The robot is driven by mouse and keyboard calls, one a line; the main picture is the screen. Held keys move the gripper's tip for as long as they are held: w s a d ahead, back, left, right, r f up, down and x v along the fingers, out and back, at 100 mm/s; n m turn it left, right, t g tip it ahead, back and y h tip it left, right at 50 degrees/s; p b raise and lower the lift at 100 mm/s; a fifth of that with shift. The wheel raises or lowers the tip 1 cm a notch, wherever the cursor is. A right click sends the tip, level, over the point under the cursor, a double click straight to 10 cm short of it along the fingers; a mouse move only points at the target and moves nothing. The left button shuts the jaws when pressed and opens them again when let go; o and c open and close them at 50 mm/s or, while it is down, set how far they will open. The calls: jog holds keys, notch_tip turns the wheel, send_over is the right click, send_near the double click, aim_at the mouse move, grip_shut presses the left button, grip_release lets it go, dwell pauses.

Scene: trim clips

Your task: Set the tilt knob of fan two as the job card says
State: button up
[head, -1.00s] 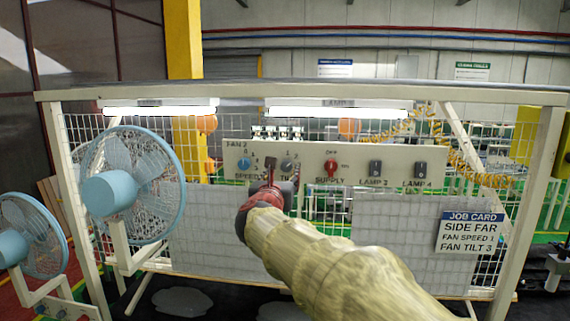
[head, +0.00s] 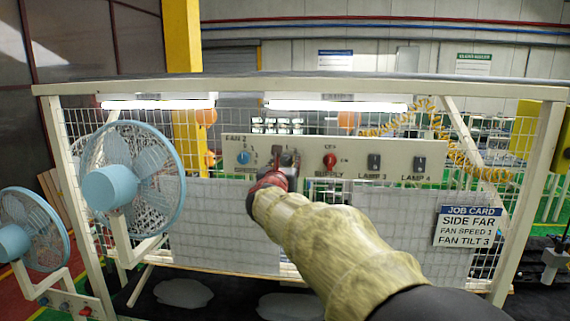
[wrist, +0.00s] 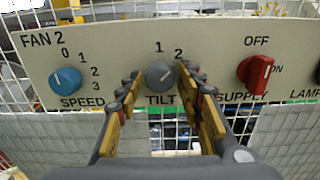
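The grey TILT knob (wrist: 160,75) of the FAN 2 panel (wrist: 210,40) is in the middle of the wrist view. Marks 1 and 2 show above it; any further mark is hidden behind the right finger. Its pointer seems to lean up and right, but I cannot tell its exact setting. My gripper (wrist: 160,88) is open, one finger on each side of the knob with gaps visible. In the head view my gripper (head: 278,165) covers much of the knob. The job card (head: 468,226) reads SIDE FAR, FAN SPEED 1, FAN TILT 3.
Two lamp switches (head: 374,162) (head: 419,165) sit farther right. Blue fans (head: 128,180) (head: 32,232) stand at left. Wire mesh surrounds the panel.

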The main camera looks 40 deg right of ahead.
jog(key=c, duration=0.8)
jog(key=shift+b, duration=0.4)
jog(key=m+b, duration=0.1)
jog(key=b, duration=0.2)
jog(key=shift+f+m, duration=0.2)
jog(key=shift+m, duration=0.2)
jog(key=m+b, duration=0.2)
jog(key=b, duration=0.1)
jog(key=m+b, duration=0.5)
jog(key=shift+w+r, duration=0.1)
jog(key=shift+r, duration=0.05)
jog(key=shift+b, duration=0.3)
jog(key=o, duration=1.1)
